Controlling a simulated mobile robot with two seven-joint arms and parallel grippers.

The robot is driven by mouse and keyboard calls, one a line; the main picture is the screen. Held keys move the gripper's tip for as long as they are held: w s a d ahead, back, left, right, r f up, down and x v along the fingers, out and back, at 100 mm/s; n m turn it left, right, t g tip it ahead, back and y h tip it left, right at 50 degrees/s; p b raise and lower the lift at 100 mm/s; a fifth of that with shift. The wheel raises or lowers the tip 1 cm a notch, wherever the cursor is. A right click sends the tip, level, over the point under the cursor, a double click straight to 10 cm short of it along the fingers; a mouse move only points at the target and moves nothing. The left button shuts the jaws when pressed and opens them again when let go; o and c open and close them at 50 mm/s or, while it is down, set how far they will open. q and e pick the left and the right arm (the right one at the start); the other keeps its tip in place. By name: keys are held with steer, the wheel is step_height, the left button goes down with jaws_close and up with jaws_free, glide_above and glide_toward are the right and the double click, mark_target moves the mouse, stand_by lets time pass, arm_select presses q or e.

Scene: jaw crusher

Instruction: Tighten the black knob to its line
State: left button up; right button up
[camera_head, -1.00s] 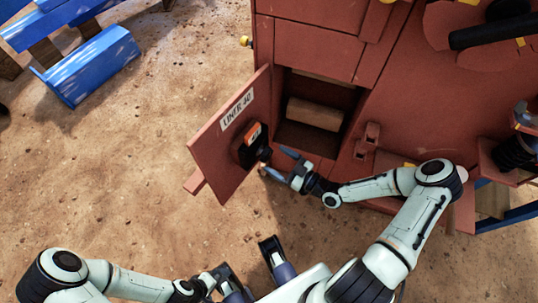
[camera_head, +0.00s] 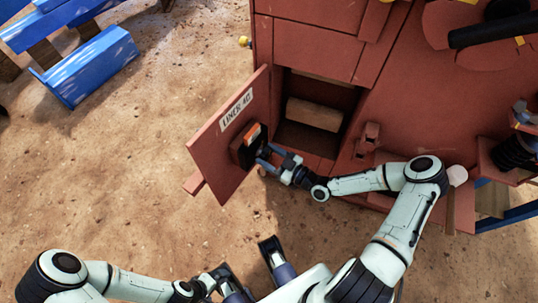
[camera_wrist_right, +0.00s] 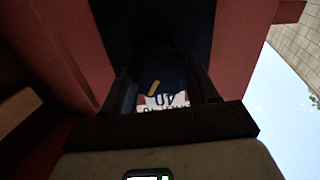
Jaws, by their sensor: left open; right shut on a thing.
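The black knob (camera_head: 261,154) sits on a black mount with an orange patch (camera_head: 251,134) on the open red door, below a white "LINER 40" label (camera_head: 236,110). My right gripper (camera_head: 268,153) is shut on the knob and hides much of it. In the right wrist view, the dark fingers (camera_wrist_right: 165,90) frame a dark area with a short yellow mark (camera_wrist_right: 154,87) and a white label with digits. I cannot make out how the mark lines up with anything. My left gripper (camera_head: 246,258) is open and empty near the bottom, away from the door.
The red crusher body (camera_head: 420,110) fills the right, with an open compartment holding a brownish block (camera_head: 314,113). A small red bracket (camera_head: 367,137) stands near my right forearm. Blue painted beams (camera_head: 88,65) lie at the upper left. The sandy ground (camera_head: 110,180) is clear.

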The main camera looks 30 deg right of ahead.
steer(key=shift+m, duration=0.3)
steer(key=m, duration=0.3)
steer(key=shift+m, duration=0.3)
steer(key=m, duration=0.3)
steer(key=shift+w+d+m, duration=0.1)
steer(key=shift+m, duration=0.3)
steer(key=m, duration=0.9)
steer(key=shift+d+f, duration=0.1)
steer(key=shift+m, duration=0.3)
steer(key=o, duration=1.1)
steer(key=shift+w, duration=0.1)
steer(key=shift+c, duration=0.2)
steer(key=shift+f, duration=0.1)
